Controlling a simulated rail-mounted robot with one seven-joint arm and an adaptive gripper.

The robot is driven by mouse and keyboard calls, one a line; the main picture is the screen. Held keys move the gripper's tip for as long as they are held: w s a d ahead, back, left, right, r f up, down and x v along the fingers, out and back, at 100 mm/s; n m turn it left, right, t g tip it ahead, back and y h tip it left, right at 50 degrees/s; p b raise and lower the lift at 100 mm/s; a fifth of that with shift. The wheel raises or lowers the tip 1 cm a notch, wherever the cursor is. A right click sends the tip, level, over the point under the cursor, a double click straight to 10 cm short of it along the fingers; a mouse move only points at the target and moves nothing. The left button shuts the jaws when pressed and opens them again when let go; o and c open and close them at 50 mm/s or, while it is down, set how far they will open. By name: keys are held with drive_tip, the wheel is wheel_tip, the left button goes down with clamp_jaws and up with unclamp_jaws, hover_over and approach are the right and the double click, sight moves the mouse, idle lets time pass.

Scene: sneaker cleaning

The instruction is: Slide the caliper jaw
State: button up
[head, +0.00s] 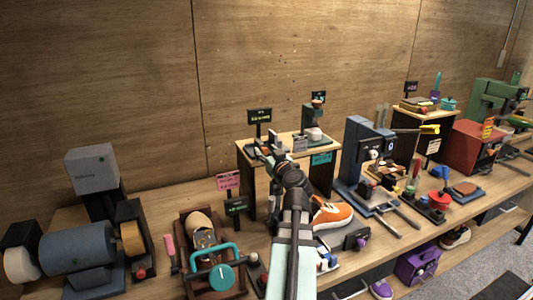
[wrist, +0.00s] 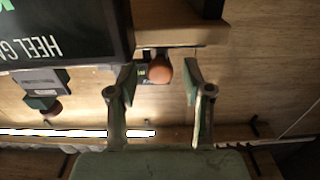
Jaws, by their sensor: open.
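My gripper (head: 268,150) reaches over the left part of a small wooden stand (head: 292,142) in the head view. In the wrist view my gripper (wrist: 160,66) is open, with its two fingers apart. A dark part with a round brown knob (wrist: 161,71) shows between the fingertips; I cannot tell whether it is within the jaws or beyond them. A grey upright piece (head: 273,136) stands by the gripper in the head view and may belong to the caliper. The caliper and its sliding jaw are not clearly visible, partly hidden by my gripper.
A sign (head: 259,116) rises behind the stand. A green device (head: 312,118) and grey block (head: 300,144) stand to the right. An orange sneaker (head: 333,215) lies below.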

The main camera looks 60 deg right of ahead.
wheel_tip(320, 180, up, 10)
idle(0.6)
